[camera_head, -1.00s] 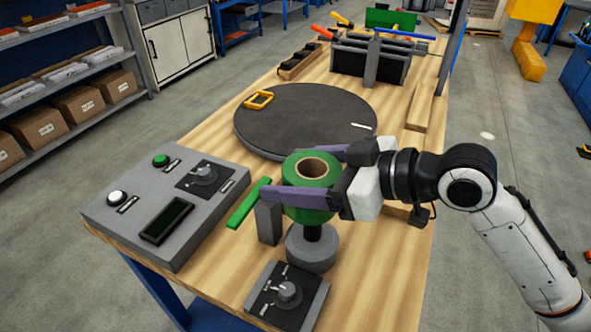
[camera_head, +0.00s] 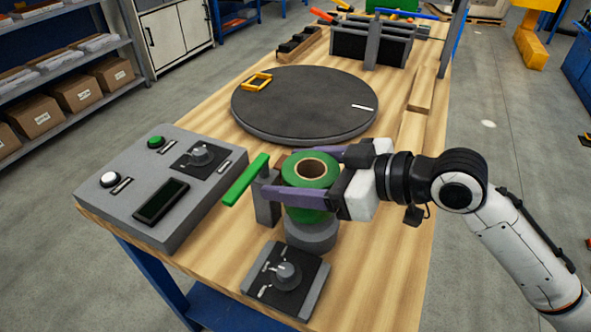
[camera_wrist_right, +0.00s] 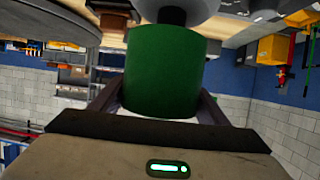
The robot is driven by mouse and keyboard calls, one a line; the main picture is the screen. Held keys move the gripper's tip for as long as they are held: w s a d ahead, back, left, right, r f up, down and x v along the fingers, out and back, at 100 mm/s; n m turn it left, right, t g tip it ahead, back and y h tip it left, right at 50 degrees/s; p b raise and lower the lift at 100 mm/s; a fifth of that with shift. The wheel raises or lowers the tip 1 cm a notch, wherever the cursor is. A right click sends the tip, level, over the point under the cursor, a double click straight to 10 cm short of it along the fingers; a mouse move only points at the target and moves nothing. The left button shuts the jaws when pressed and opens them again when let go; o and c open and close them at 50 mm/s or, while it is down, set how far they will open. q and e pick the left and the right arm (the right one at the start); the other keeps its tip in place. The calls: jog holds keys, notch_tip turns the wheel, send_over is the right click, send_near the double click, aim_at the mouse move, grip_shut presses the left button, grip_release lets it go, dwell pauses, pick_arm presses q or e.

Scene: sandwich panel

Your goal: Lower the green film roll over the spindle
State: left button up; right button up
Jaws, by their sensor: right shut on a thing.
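The green film roll (camera_head: 311,170) is upright, with a brown core open at its top. My right gripper (camera_head: 283,174) is shut on it, one purple finger on each side. The grey spindle base (camera_head: 311,236) is directly under the roll. In the head view the spindle post is hidden by the roll, which looks very close to the base. In the right wrist view the roll (camera_wrist_right: 165,72) fills the middle, with a short dark piece of the spindle (camera_wrist_right: 172,16) showing at its end. My left gripper is not in view.
A green bar (camera_head: 246,180) and a grey post (camera_head: 266,200) stand left of the roll. A knob box (camera_head: 286,302) is in front, a control panel (camera_head: 130,215) at the left. A large dark turntable (camera_head: 305,100) lies behind.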

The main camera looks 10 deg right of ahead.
jog(key=shift+s, duration=0.2)
jog(key=shift+d, duration=0.1)
jog(key=o, duration=1.4)
jog(key=shift+b+v, duration=0.45)
jog(key=shift+v, duration=4.7)
jog(key=shift+r, duration=0.1)
